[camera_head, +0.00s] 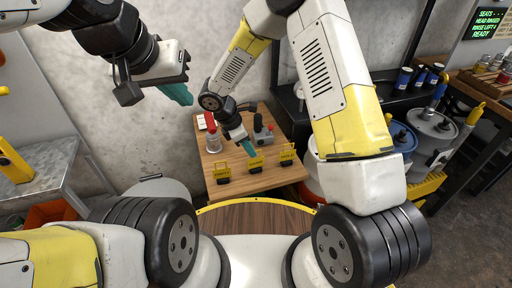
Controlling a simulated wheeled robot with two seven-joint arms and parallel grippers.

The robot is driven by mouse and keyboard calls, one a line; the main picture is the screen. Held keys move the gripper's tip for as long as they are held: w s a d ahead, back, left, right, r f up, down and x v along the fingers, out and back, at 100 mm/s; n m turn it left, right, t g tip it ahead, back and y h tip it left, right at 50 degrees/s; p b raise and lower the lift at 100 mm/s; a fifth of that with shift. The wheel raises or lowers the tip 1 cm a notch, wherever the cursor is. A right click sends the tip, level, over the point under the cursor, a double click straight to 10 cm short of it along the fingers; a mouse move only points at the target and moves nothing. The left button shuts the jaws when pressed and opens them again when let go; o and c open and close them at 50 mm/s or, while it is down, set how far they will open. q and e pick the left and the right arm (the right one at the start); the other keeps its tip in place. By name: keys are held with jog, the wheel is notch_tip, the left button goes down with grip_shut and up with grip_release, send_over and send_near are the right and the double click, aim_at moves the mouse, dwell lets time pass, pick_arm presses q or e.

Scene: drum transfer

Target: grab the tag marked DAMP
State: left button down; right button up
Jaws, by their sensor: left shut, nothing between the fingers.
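Three yellow tags stand in a row on a small wooden table: a left tag (222,174), a middle tag (256,165) and a right tag (288,158). Their lettering is too small to read, so I cannot tell which says DAMP. My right gripper (249,149), with teal fingers, points down just above and behind the middle tag. I cannot tell whether it touches that tag or how far its fingers are apart. My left gripper (180,94) is shut and empty, raised in front of the wall, well away from the tags.
Grey drums (432,130) stand at the right by a dark bench. A metal table (45,155) is at the left. The table's front is clear.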

aim_at(256, 160)
jog(key=x, duration=0.7)
jog(key=shift+s+a+f, duration=0.1)
jog(key=shift+s+f, duration=0.05)
jog(key=shift+s, duration=0.15)
grip_shut()
dwell(1.0)
